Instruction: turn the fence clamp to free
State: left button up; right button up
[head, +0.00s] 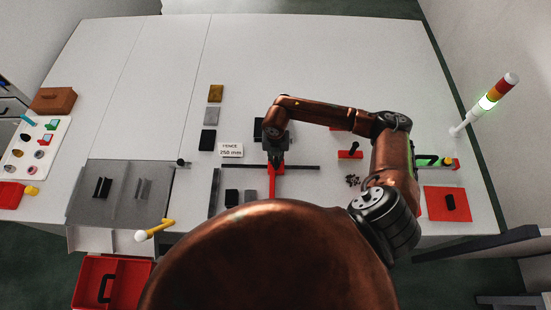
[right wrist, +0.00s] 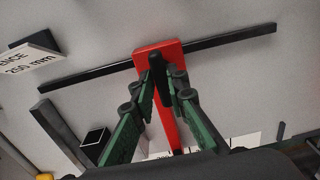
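A red fence piece (right wrist: 178,110) lies across a long dark rail (right wrist: 95,75); in the head view its red part (head: 272,186) shows below my right gripper. A black clamp handle (right wrist: 158,70) stands on the red piece. My right gripper (right wrist: 164,84) is above it, its green fingers apart with the handle between or just past the tips. A gap shows on the right side of the handle; whether the left fingertip touches it I cannot tell. In the head view the right gripper (head: 276,160) hides the handle. My left gripper is not in view.
A red block with a black handle (head: 350,153) is to the right. A grey plate (head: 120,205) lies left. The far table is clear.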

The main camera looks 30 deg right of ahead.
jog(key=shift+s+r, duration=0.1)
jog(key=shift+s, duration=0.05)
grip_shut()
jog(key=shift+f+n+b, duration=0.2)
jog(key=shift+n+b, duration=0.7)
jog(key=shift+b, duration=0.1)
jog(key=n+b, duration=1.2)
jog(key=b, duration=0.1)
jog(key=shift+f, duration=0.1)
pick_arm(q)
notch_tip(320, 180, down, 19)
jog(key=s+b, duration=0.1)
jog(key=b, duration=0.2)
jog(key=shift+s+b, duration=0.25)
jog(key=shift+b, duration=0.1)
pick_arm(e)
jog(key=shift+r+n, duration=0.2)
jog(key=shift+n, duration=2)
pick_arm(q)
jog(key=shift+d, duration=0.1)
pick_arm(e)
jog(key=o, duration=0.5)
grip_release()
